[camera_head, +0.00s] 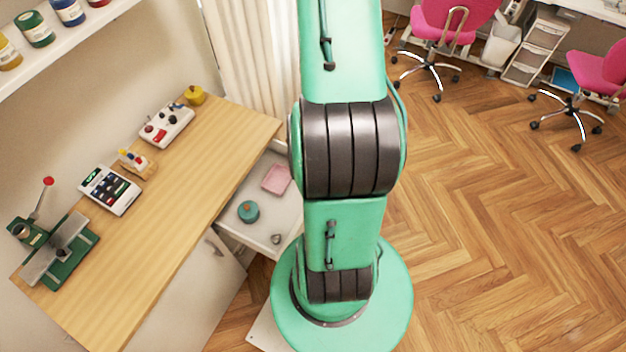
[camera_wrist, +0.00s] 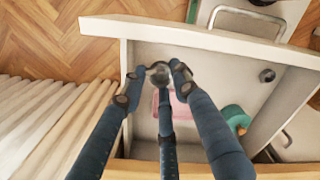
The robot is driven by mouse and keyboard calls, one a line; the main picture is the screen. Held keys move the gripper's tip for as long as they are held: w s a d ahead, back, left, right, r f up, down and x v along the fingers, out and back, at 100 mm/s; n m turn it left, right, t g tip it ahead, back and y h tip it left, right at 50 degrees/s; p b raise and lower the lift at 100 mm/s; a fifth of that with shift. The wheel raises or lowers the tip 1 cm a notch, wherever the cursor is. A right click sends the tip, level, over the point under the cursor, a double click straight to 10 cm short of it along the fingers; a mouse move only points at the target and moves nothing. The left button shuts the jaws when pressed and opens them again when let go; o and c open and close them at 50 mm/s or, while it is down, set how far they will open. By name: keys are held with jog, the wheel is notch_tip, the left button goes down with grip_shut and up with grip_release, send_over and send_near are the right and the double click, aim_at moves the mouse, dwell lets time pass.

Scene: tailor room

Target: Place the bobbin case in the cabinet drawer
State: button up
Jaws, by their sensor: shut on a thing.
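My gripper (camera_wrist: 156,82) shows in the wrist view, its dark blue fingers closed around a small grey metallic piece, which looks like the bobbin case (camera_wrist: 158,74). The fingers partly hide it. The gripper is over the open white cabinet drawer (camera_wrist: 205,38), near its front panel on the left side. I cannot tell the height above the drawer floor. In the head view the drawer (camera_head: 240,232) is pulled out from under the wooden counter, and my arm hides the gripper and the held piece.
The drawer holds a pink flat item (camera_head: 276,179), a teal round item (camera_head: 248,211) and a small grey item (camera_head: 276,239). The drawer's middle floor has bare room. A wooden counter (camera_head: 190,190) stands left, with a curtain (camera_head: 255,60) behind. Pink chairs (camera_head: 450,20) are farther away.

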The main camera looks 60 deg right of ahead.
notch_tip(320, 180, down, 7)
jog(key=shift+f+b, duration=0.15)
jog(key=shift+b, duration=0.65)
jog(key=shift+f+b, duration=0.6)
jog(key=shift+f, duration=1.35)
jog(key=shift+f, duration=0.1)
jog(key=o, duration=0.8)
notch_tip(320, 180, up, 12)
jog(key=p, duration=0.3)
jog(key=shift+w, duration=0.1)
